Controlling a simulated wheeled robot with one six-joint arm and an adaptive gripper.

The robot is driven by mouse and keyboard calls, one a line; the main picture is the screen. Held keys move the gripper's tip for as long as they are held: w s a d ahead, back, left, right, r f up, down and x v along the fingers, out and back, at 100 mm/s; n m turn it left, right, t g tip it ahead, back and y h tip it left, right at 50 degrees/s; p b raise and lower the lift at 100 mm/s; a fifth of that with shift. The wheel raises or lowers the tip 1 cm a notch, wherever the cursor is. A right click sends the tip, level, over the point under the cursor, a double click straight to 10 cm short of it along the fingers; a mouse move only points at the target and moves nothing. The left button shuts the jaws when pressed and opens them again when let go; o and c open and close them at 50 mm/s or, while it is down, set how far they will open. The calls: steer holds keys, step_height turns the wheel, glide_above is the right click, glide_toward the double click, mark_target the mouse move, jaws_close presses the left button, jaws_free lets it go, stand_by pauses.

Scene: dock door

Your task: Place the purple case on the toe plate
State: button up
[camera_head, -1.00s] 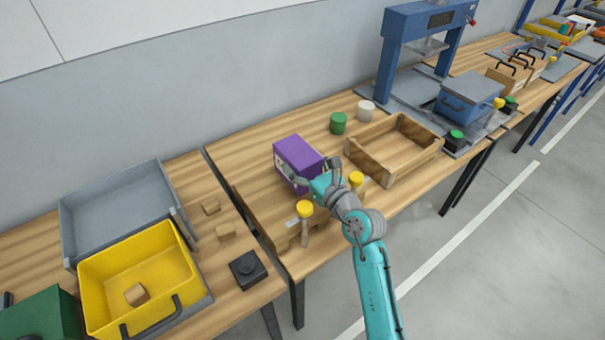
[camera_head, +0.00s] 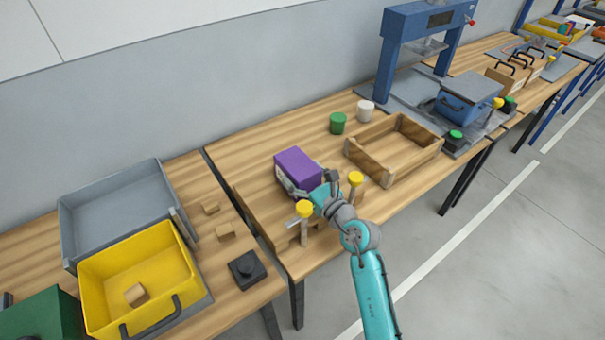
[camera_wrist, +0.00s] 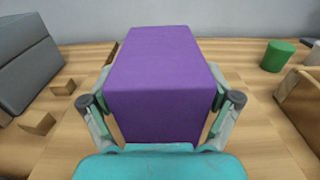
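The purple case (camera_head: 298,166) is a box with a pale face on its left side, over the middle bench beside the low wooden fixture with two yellow-topped posts. My gripper (camera_head: 308,194) reaches it from the front right. In the wrist view the purple case (camera_wrist: 162,85) fills the middle, with a finger of my gripper (camera_wrist: 160,118) along each side, shut on it. The case looks upright and low over the bench; its underside is hidden, so I cannot tell whether it touches anything. I cannot make out a toe plate for certain.
Yellow-topped posts (camera_head: 304,210) (camera_head: 355,180) stand close to my gripper. An open wooden tray (camera_head: 375,168) is to the right, with green (camera_head: 338,124) and white (camera_head: 366,111) cups behind. A yellow bin (camera_head: 110,262) and grey bin (camera_head: 90,195) stand left. Bench behind the case is clear.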

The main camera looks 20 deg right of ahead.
steer(key=shift+r, duration=0.2)
steer(key=v, duration=1.2)
